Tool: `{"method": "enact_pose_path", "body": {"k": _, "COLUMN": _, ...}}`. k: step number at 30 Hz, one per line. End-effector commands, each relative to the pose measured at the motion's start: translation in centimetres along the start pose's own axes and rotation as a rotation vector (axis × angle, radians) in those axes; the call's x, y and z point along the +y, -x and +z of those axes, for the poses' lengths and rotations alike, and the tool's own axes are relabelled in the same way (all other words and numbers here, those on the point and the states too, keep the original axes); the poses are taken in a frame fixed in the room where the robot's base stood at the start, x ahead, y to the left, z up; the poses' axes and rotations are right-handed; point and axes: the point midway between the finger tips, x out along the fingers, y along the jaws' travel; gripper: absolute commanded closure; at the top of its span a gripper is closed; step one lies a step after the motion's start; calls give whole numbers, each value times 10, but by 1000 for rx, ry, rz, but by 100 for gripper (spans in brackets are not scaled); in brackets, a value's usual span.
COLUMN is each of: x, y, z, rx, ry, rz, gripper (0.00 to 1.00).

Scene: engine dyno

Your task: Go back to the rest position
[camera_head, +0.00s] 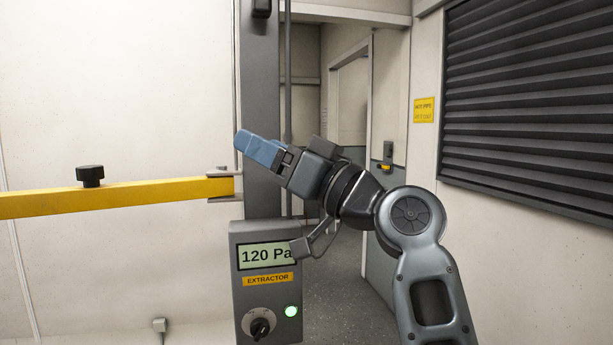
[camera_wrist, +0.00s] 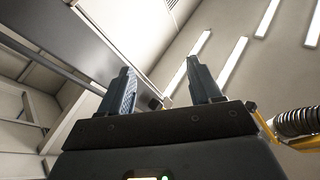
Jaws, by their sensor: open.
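My gripper (camera_head: 243,140) is raised in the middle of the head view, pointing up and to the left, with blue fingers. In the wrist view my gripper (camera_wrist: 160,80) shows its two fingers standing well apart with nothing between them. It is in front of the grey post, above the extractor box and a little above the yellow bar's end in the picture. How far it is from the post I cannot tell.
A yellow bar (camera_head: 120,198) with a black knob (camera_head: 90,176) reaches from the left to the grey post (camera_head: 261,100). An extractor box (camera_head: 265,285) reads 120 Pa, with a green light and a dial. A doorway (camera_head: 350,100) and a louvred panel (camera_head: 530,100) are at right.

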Motion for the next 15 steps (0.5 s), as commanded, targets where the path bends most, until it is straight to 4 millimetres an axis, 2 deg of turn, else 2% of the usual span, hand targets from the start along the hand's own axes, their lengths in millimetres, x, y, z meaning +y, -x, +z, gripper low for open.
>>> {"method": "enact_pose_path", "body": {"k": 1, "x": 13, "y": 19, "z": 26, "rx": -13, "ry": -14, "rz": 56, "gripper": 36}}
{"method": "enact_pose_path", "body": {"k": 6, "x": 44, "y": 79, "z": 92, "rx": -40, "ry": -37, "rz": 229, "gripper": 36}}
{"method": "enact_pose_path", "body": {"k": 10, "x": 58, "y": 130, "z": 137, "rx": -61, "ry": -44, "rz": 354, "gripper": 36}}
{"method": "enact_pose_path", "body": {"k": 15, "x": 63, "y": 202, "z": 188, "rx": -91, "ry": -40, "rz": 506, "gripper": 36}}
